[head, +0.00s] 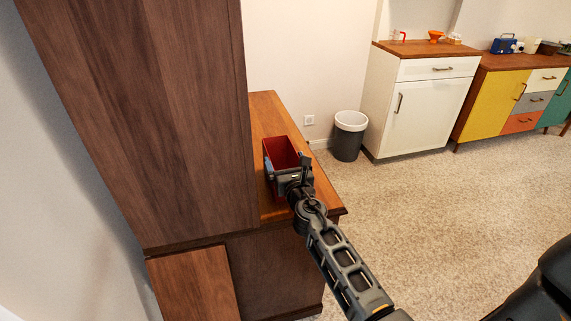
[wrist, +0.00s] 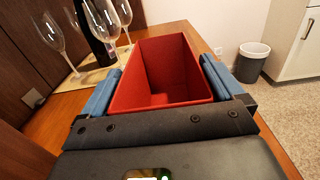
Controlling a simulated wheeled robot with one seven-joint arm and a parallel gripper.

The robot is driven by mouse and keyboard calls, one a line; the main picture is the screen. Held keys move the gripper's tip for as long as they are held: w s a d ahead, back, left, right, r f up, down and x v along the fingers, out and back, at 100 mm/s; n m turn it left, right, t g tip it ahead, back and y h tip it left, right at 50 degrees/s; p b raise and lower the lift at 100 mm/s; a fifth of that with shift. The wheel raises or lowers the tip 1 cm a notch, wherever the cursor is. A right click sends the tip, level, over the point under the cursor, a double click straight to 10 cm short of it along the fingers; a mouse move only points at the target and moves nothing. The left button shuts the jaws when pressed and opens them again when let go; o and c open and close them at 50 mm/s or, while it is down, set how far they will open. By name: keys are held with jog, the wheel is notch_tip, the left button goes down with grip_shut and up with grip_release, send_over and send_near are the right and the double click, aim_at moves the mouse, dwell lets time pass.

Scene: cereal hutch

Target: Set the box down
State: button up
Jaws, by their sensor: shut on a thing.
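The box (head: 281,149) is red and open-topped. In the head view it is at the hutch's wooden counter (head: 263,106), beside the tall dark cabinet side. In the wrist view the box (wrist: 160,70) looks empty inside and sits between the blue finger pads. My gripper (head: 286,175) is shut on the box, with a pad on each side of it; it also shows in the wrist view (wrist: 160,88). The box appears upright and over the counter. Its underside is hidden, so I cannot tell whether it touches the wood.
Several wine glasses (wrist: 120,14) and a dark bottle (wrist: 96,35) stand on a light mat (wrist: 72,84) left of the box. The tall cabinet (head: 150,110) walls the counter's left side. Bare counter shows behind the box. A grey bin (head: 349,137) stands on the floor beyond.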

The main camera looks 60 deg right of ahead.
jog(key=shift+f, duration=0.2)
jog(key=o, duration=1.2)
jog(key=shift+o, duration=0.2)
jog(key=shift+r, duration=0.1)
